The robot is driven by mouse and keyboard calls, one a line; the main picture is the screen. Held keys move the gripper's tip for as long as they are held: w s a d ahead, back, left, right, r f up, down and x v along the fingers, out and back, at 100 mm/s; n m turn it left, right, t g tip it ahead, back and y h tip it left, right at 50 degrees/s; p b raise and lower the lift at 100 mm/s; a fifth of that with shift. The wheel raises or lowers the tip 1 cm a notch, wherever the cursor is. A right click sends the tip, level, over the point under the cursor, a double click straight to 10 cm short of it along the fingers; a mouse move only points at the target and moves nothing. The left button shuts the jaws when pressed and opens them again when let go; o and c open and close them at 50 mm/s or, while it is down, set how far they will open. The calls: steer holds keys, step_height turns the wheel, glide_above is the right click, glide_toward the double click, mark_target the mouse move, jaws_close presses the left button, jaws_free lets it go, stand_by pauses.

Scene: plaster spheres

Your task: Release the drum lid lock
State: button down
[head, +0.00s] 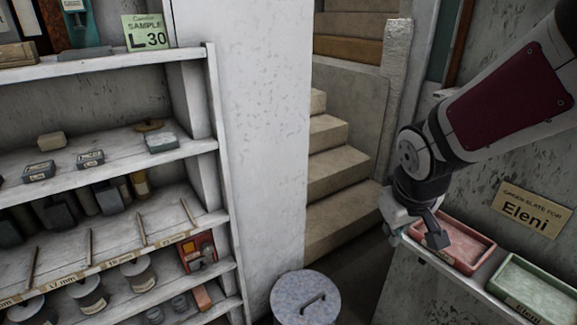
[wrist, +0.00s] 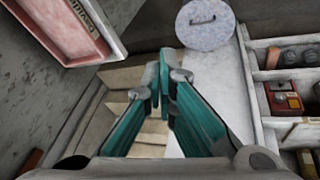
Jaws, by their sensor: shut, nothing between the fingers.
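The drum (head: 306,306) stands at the bottom middle of the head view, its round grey lid (head: 290,292) on top with a dark bar handle. The lid also shows at the top of the wrist view (wrist: 206,32). I cannot make out a lock on the lid. A red box (head: 198,247) with a yellowish panel and small fittings sits on the shelf left of the drum; it also shows at the right of the wrist view (wrist: 284,103). My gripper (wrist: 163,77) has teal fingers, shut and empty, apart from lid and box. In the head view it is partly hidden beside the pink tray.
A pink tray (head: 482,244) and a green tray (head: 548,293) stand on a ledge at right, under a sign reading "Eleni" (head: 528,212). White shelves (head: 100,150) with jars and small boxes fill the left. Stone stairs (head: 335,180) rise behind.

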steer(key=w+f+n+b, duration=0.1)
steer(key=w+f+b, duration=0.45)
steer(key=f, duration=0.65)
steer(key=n+g+y+b, duration=0.1)
steer(key=n+y+b, duration=0.2)
steer(key=b, duration=0.8)
glide_toward(324, 319)
step_height(324, 319, up, 3)
steer(key=shift+s+d, duration=0.35)
steer(key=shift+s, duration=0.15)
steer(key=b+x, duration=0.5)
steer(key=x, duration=0.5)
steer(key=shift+w+a, duration=0.1)
steer(key=shift+a, duration=0.1)
steer(key=shift+d+r, duration=0.1)
steer(key=shift+d, duration=0.05)
